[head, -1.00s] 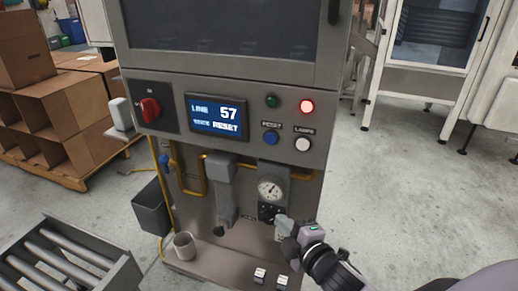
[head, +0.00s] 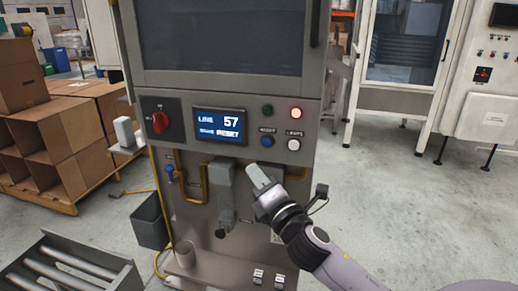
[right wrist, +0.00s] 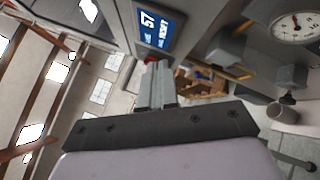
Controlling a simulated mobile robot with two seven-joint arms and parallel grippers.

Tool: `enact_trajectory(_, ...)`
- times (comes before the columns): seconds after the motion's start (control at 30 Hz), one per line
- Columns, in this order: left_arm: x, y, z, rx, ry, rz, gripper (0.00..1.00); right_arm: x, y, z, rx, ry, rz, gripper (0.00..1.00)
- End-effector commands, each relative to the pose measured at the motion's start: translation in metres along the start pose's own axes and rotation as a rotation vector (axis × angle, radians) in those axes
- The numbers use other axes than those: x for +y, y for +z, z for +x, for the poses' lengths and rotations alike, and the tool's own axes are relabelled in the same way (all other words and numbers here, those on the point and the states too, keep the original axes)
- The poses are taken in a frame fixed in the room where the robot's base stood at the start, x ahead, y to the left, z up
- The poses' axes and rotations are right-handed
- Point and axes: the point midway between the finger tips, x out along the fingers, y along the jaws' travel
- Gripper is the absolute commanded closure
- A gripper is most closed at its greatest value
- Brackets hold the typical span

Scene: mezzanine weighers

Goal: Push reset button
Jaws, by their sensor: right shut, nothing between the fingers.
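The blue reset button (head: 267,141) is on the grey panel of the machine, under its RESET label. A white lamps button (head: 294,144) is to its right. Above them are a dark green button (head: 267,111) and a lit red lamp (head: 296,113). The screen (head: 220,125) reads LINE 57 and RESET. My right gripper (head: 255,172) is shut and empty, below the reset button and apart from it in the picture. In the right wrist view its closed fingers (right wrist: 158,85) point toward the machine, with the screen above them. My left gripper is not in view.
A red rotary switch (head: 160,122) is at the panel's left. Yellow pipes and a grey box fitting (head: 224,182) are on the lower front. The gauge shows in the right wrist view (right wrist: 297,26). A roller conveyor (head: 75,268) is at lower left; floor is clear at right.

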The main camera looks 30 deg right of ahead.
Motion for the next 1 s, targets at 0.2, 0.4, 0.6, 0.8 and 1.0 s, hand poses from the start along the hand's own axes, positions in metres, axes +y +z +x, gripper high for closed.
enact_trajectory(0.2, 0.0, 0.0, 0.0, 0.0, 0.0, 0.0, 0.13, 0.009, 0.008, 0.004, -0.021, 0.024, -0.056, 1.0)
enact_trajectory(0.4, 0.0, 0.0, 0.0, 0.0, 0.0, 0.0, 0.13, 0.01, 0.008, 0.004, -0.022, 0.025, -0.06, 1.0)
enact_trajectory(0.6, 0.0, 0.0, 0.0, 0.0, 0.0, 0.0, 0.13, 0.009, 0.009, 0.005, -0.021, 0.025, -0.059, 1.0)
enact_trajectory(0.8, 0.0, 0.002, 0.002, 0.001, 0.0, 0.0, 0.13, 0.001, 0.017, 0.016, -0.022, 0.024, -0.061, 1.0)
enact_trajectory(1.0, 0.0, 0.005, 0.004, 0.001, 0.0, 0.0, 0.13, -0.013, 0.033, 0.036, -0.022, 0.024, -0.061, 1.0)
